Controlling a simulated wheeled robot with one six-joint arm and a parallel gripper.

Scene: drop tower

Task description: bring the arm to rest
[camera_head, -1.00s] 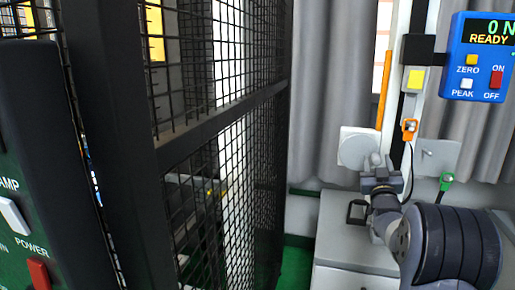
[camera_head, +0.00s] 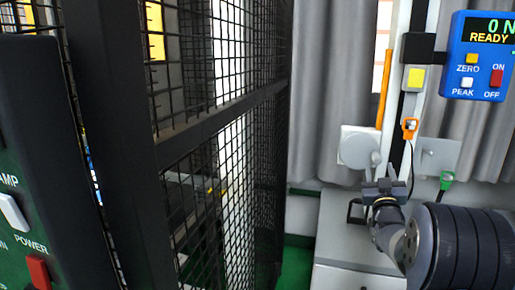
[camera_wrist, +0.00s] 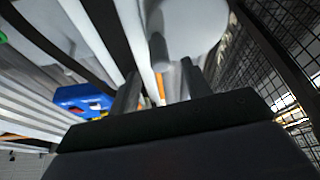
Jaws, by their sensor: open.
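My gripper (camera_head: 383,187) is in the right part of the head view, in front of a white-grey cabinet and just below a pale round plate (camera_head: 357,150). My arm reaches in from the lower right of the head view. The fingers are small in the head view, and I cannot tell there whether they touch anything.
A black mesh cage (camera_head: 215,150) fills the left and middle. A control panel (camera_head: 30,210) is at the near left. A blue force display (camera_head: 480,58) reading 0 N READY hangs at upper right. An orange connector (camera_head: 409,127) and a green one (camera_head: 446,179) hang near my arm.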

